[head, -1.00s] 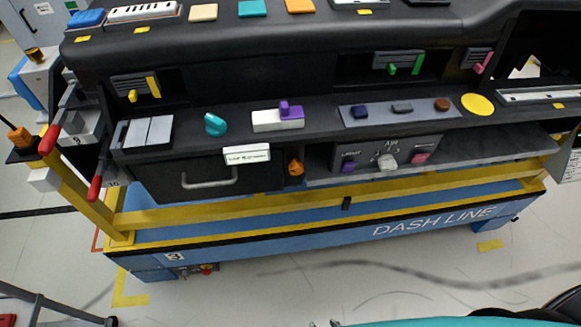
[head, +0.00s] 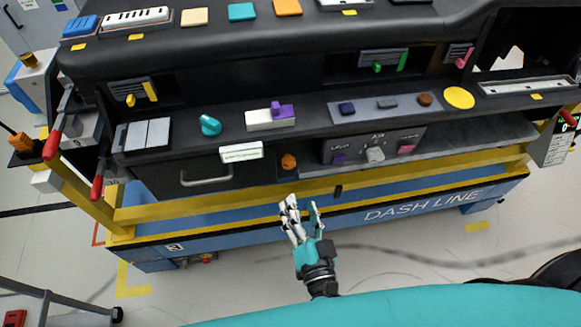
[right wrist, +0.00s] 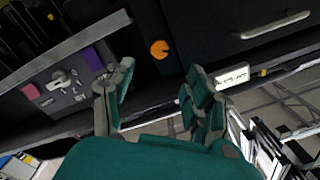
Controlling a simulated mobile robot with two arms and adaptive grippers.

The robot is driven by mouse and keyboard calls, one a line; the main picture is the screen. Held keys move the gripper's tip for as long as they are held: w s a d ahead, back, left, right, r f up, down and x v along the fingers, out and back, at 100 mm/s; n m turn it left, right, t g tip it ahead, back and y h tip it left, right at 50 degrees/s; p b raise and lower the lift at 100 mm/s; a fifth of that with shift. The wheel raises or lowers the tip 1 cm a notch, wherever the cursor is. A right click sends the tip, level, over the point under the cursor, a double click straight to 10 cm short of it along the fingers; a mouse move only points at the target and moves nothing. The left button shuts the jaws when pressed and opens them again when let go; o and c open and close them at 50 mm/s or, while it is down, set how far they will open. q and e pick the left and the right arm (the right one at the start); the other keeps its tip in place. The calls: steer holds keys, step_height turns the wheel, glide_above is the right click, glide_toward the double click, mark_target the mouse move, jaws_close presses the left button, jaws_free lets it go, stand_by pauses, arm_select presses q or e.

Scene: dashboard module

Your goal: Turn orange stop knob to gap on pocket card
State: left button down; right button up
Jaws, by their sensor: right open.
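The orange stop knob (head: 289,161) sits on the dark lower front of the dashboard, right of the drawer handle. It also shows in the right wrist view (right wrist: 159,49), ahead of the fingers and between them. The white pocket card (head: 241,152), with dark print too small to read, is just left of the knob. In the right wrist view the card (right wrist: 232,76) is partly covered by a finger. My right gripper (head: 299,204) is open and empty, below and in front of the knob, apart from it; its fingers (right wrist: 157,92) are spread. My left gripper is not in view.
A drawer handle (head: 206,178) lies left of the knob. A grey panel (head: 373,148) with a white knob and purple and pink buttons lies to the right. The yellow cart rail (head: 400,183) runs below.

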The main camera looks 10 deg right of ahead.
mark_target(288, 166)
steer(key=w+p, duration=0.1)
steer(key=w, duration=0.9)
steer(key=shift+w+a, duration=0.15)
steer(key=shift+w, duration=0.15)
jaws_close()
steer(key=m, duration=0.4)
steer(key=shift+m+b, duration=0.3)
steer(key=shift+b, duration=0.05)
steer(key=shift+a+m+b, duration=0.1)
steer(key=shift+m+b, duration=0.4)
steer(key=shift+m, duration=1.5)
